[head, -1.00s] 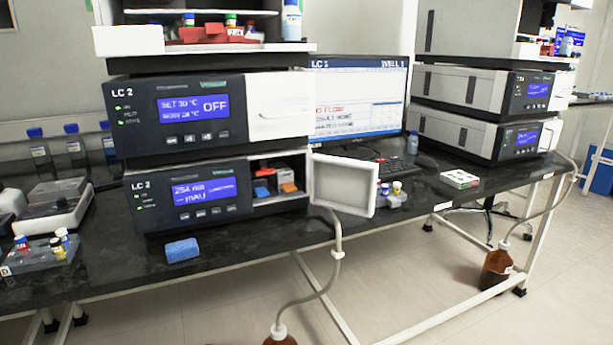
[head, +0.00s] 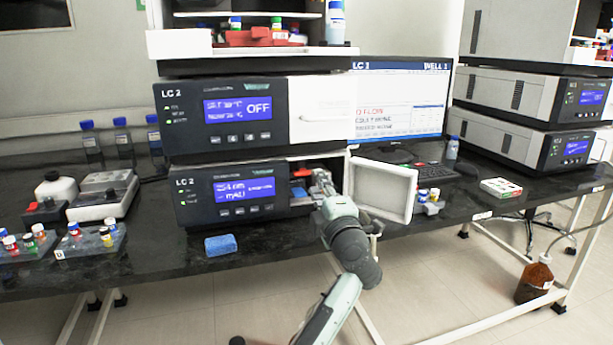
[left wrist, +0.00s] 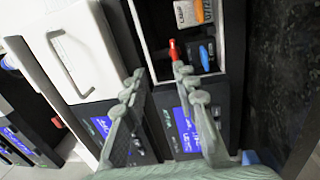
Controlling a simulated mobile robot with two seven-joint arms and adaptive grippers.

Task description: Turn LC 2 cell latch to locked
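The lower LC 2 module (head: 228,218) has its white door (head: 382,190) swung open to the right, showing the cell compartment. A small red-tipped part (head: 302,172), which may be the cell latch, shows at the opening and in the left wrist view (left wrist: 173,48). My left gripper (head: 322,182) is at the compartment's front. In the left wrist view its fingers (left wrist: 156,74) are spread, with the red part just beyond the right fingertip. I cannot tell whether they touch. The latch's position is too small to read. My right gripper is not in view.
A blue sponge (head: 220,245) lies on the dark bench in front of the module. Vial racks (head: 88,240) stand at left. The open door stands close to my left arm's right side.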

